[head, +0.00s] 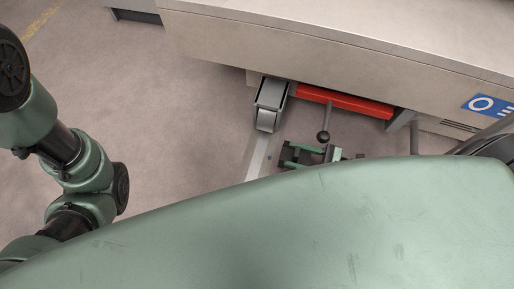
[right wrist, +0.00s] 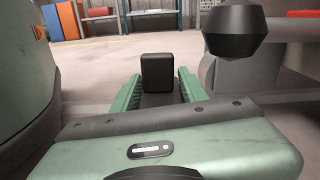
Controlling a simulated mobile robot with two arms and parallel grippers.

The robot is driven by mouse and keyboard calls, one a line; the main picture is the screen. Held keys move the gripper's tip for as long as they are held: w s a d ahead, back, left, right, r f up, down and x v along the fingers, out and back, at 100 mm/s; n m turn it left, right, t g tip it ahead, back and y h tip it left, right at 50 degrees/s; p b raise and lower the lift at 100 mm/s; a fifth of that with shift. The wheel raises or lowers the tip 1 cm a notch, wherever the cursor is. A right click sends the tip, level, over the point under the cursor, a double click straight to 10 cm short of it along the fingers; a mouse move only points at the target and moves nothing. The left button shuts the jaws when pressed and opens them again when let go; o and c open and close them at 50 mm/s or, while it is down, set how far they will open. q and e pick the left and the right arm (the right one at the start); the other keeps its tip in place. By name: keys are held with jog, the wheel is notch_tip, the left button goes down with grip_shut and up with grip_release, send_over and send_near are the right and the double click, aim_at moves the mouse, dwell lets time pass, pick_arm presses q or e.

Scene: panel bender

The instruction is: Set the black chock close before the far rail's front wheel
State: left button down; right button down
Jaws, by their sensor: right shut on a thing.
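My right gripper (head: 291,154) is low over the floor under the machine's edge, its green fingers pointing left. In the right wrist view, its fingers (right wrist: 158,85) are shut on a black block, the chock (right wrist: 157,72), which stands upright between the fingertips.
A black ball knob on a rod (head: 323,136) stands close to the right gripper. A red bar (head: 345,101) runs under the beige machine (head: 330,50). My green body hides the lower area. The floor (head: 165,120) at left is clear.

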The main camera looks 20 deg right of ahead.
jog(key=w+a+f+b, duration=0.1)
jog(key=w+a+b, duration=0.1)
jog(key=a, duration=0.1)
jog(key=w+a+f+b, duration=0.1)
jog(key=w+a+b, duration=0.1)
jog(key=a, duration=0.1)
jog(key=w+a+f+b, duration=0.2)
jog(key=a, duration=0.2)
jog(key=shift+w, duration=0.35)
jog(key=shift+d+r, duration=0.1)
jog(key=shift+r, duration=0.1)
jog(key=c, duration=0.7)
grip_release()
